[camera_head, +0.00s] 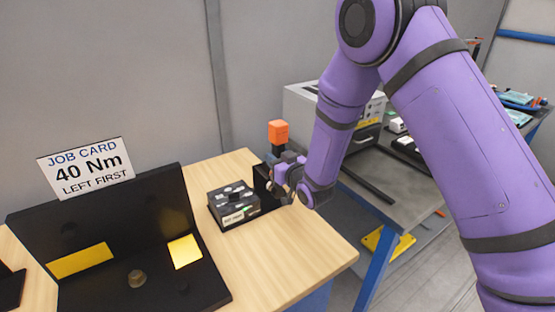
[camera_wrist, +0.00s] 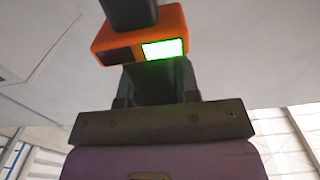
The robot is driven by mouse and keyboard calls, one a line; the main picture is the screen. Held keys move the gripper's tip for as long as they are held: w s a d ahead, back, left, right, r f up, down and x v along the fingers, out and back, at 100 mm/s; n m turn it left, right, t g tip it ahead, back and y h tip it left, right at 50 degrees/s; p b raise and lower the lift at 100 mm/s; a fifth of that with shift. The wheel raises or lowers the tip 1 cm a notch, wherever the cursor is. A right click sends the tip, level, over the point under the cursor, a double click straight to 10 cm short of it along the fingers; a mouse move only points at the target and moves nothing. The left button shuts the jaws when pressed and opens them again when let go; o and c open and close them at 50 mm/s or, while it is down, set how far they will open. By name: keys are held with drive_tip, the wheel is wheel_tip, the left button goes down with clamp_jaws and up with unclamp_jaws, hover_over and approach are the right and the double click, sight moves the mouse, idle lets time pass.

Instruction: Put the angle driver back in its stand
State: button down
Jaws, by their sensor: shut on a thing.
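The angle driver (camera_head: 278,132) shows its orange block above my gripper (camera_head: 284,166) in the head view. In the wrist view the angle driver (camera_wrist: 140,37) has an orange housing with a lit green display and a dark body running down between my fingers. My gripper is shut on it, and the driver looks roughly upright. A black upright holder (camera_head: 261,183), which looks like the stand, is on the wooden table right beside my gripper. My gripper and wrist partly cover it, so I cannot tell whether the driver's lower end is inside it or only beside it.
A dark box in a black tray (camera_head: 233,204) sits just left of the holder. A black fixture (camera_head: 120,240) with yellow pads and a job card (camera_head: 86,167) stands at left. The wooden table's (camera_head: 285,255) front right is clear. A grey bench (camera_head: 405,170) stands at right.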

drive_tip(key=shift+x, duration=2.3)
idle(0.5)
drive_tip(key=shift+f, duration=0.6)
idle(1.3)
